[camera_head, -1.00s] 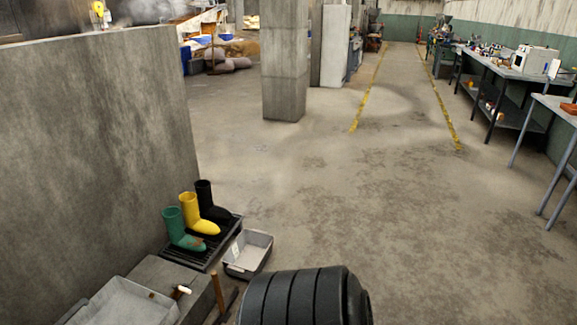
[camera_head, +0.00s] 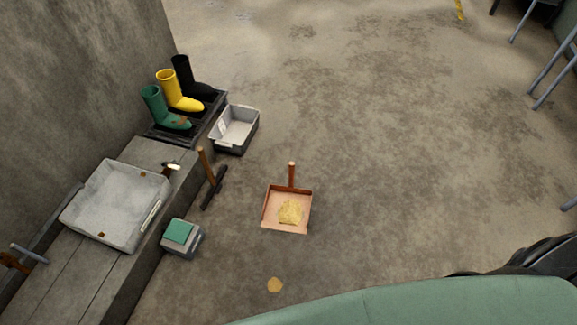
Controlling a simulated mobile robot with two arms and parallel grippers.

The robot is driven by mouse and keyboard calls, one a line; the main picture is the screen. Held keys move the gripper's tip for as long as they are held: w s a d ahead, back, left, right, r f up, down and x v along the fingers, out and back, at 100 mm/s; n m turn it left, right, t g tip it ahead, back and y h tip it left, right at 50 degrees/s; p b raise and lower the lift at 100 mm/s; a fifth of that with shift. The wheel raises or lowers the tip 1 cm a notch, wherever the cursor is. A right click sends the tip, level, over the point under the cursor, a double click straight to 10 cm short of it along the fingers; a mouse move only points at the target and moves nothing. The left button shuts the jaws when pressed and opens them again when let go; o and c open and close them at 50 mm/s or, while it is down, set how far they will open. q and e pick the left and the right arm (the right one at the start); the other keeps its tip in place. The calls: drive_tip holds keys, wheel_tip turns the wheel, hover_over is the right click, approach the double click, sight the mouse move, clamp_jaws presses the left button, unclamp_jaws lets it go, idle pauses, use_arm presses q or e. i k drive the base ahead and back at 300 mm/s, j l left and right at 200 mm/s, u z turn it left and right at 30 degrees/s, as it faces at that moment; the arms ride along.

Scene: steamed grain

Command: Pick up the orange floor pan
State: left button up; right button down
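The orange floor pan (camera_head: 272,216) stands on the concrete floor near the middle of the head view. Its brown upright handle (camera_head: 292,174) rises from its far edge. A heap of yellowish grain (camera_head: 290,211) lies in it. Neither gripper shows in the head view.
A low ledge at left bears a grey tray (camera_head: 112,239). Beside it on the floor are a brush (camera_head: 214,186), a small box with a green cloth (camera_head: 181,236) and a grey bin (camera_head: 236,148). Boots (camera_head: 177,92) stand on a rack. Open floor lies right of the pan.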

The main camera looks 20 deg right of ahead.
sight(286, 208)
drive_tip(key=z, duration=0.5)
drive_tip(key=u, duration=3.1)
drive_tip(key=z, duration=3.1)
drive_tip(key=u, duration=0.35)
drive_tip(key=i+l+u, duration=0.25)
drive_tip(key=l, duration=0.2)
drive_tip(key=l+u, duration=0.25)
drive_tip(key=l, duration=0.2)
drive_tip(key=i+l+u, duration=0.2)
drive_tip(key=l, duration=0.3)
drive_tip(key=k, duration=0.05)
